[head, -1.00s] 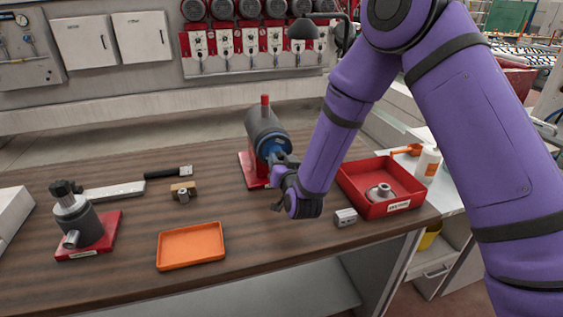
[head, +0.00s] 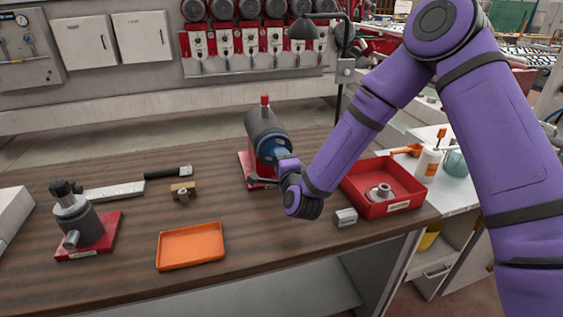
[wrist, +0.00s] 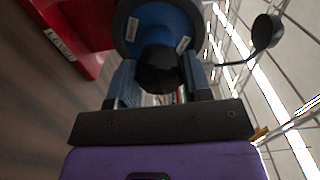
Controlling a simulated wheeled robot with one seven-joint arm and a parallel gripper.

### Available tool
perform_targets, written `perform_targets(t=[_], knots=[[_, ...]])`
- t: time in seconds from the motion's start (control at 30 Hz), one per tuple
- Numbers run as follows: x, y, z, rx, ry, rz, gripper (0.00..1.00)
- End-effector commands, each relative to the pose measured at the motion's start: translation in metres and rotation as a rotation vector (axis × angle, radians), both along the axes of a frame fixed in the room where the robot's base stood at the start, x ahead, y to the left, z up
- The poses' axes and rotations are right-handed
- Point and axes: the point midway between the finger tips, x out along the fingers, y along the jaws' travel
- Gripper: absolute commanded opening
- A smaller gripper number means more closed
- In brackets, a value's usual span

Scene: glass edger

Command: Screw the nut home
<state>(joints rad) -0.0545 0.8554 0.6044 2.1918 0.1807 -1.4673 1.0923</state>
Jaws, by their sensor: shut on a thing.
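A dark grey cylindrical spindle unit (head: 264,130) with a blue front face stands on a red base at the middle of the bench. Its blue face also shows at the top of the wrist view (wrist: 180,18). My gripper (wrist: 160,75) is right in front of that face. Its two fingers are shut on a dark round piece, seemingly the nut (wrist: 158,68), one finger on each side. The piece lies in front of the blue face; the thread and any gap behind it are hidden. In the head view my gripper (head: 277,177) is partly covered by my wrist.
A red bin (head: 405,207) with a grey flanged part stands to the right, a small grey block (head: 345,217) before it. An orange tray (head: 190,246) lies front left. A second fixture (head: 84,222) stands far left.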

Motion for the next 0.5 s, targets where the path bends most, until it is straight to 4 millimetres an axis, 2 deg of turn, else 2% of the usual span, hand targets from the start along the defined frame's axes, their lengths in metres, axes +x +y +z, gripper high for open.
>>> perform_targets(t=[0.27,0.3,0.4,0.5], knots=[[-0.0007,0.0003,-0.0004,0.025,0.008,0.001,0.2],[-0.0007,0.0004,-0.0004,0.025,0.008,0.001,0.52],[-0.0005,0.0004,-0.0004,0.024,0.008,0.001,0.75],[-0.0004,0.0002,-0.0002,0.023,0.008,0.001,0.75]])
